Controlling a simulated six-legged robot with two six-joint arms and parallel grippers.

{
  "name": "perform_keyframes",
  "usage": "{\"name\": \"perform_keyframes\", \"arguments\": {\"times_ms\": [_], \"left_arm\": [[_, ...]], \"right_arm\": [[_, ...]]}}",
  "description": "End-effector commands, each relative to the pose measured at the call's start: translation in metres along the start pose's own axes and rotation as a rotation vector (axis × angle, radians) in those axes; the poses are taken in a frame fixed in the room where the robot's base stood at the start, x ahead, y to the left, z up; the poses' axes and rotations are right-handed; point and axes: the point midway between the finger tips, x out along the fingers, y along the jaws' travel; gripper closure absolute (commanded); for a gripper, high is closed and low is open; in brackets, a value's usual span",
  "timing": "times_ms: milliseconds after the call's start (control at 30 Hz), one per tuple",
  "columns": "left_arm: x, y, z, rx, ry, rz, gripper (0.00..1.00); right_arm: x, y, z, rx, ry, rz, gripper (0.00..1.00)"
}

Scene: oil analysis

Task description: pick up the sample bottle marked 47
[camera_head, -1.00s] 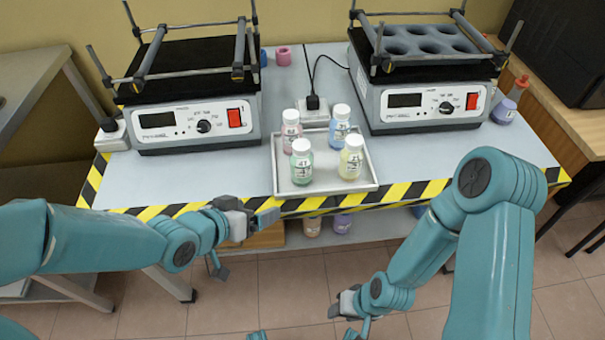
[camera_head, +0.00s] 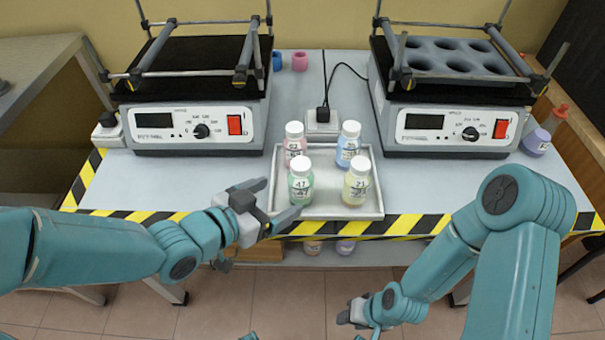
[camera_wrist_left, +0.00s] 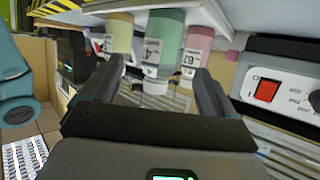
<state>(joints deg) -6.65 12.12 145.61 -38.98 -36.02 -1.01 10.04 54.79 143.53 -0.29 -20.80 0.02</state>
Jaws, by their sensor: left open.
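The green sample bottle marked 47 (camera_head: 300,188) stands upright with a white cap at the front left of a shallow tray (camera_head: 340,212). My left gripper (camera_head: 276,201) is open and empty, just left of and in front of this bottle. In the left wrist view, which looks upside down, the green bottle (camera_wrist_left: 163,45) appears between the two open fingers (camera_wrist_left: 157,88), ahead of them; contact cannot be told. My right gripper (camera_head: 352,314) hangs low in front of the table, and its jaws are too small to read.
A pink bottle (camera_head: 294,150), a blue bottle (camera_head: 347,150) and a yellow bottle marked 21 (camera_head: 356,187) share the tray closely. Two instruments (camera_head: 195,127) (camera_head: 455,130) stand behind, left and right. Striped tape (camera_head: 410,224) marks the table's front edge.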

Motion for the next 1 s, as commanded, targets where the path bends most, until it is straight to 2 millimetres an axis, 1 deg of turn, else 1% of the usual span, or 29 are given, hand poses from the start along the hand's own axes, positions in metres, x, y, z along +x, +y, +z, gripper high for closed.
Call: {"name": "perform_keyframes", "arguments": {"times_ms": [33,100,200,367,600,733,967,1000], "left_arm": [[0.016,0.001,0.003,0.002,0.002,0.005,0.12],[0.03,0.001,0.003,0.003,0.002,0.005,0.12],[0.045,0.001,0.001,0.003,0.002,0.003,0.12],[0.059,0.0,-0.001,0.003,0.003,0.002,0.12],[0.098,-0.002,0.0,0.002,0.001,0.003,0.12],[0.109,-0.002,-0.001,0.003,0.002,0.002,0.12],[0.11,-0.002,-0.002,0.003,0.003,0.001,0.12],[0.11,-0.002,-0.002,0.002,0.003,0.001,0.25]], "right_arm": [[0.007,0.003,0.0,0.0,0.0,0.0,0.57],[0.01,0.004,0.0,0.001,-0.001,0.0,0.57],[0.011,0.004,0.0,0.001,-0.001,0.0,0.57],[0.012,0.004,0.0,0.001,-0.001,0.0,0.57],[0.015,0.006,0.0,0.001,-0.001,0.0,0.57],[0.016,0.006,0.0,0.001,-0.001,0.0,0.57],[0.015,0.006,0.0,0.001,-0.001,0.0,0.57],[0.015,0.006,0.0,0.001,-0.001,0.0,0.57]]}}
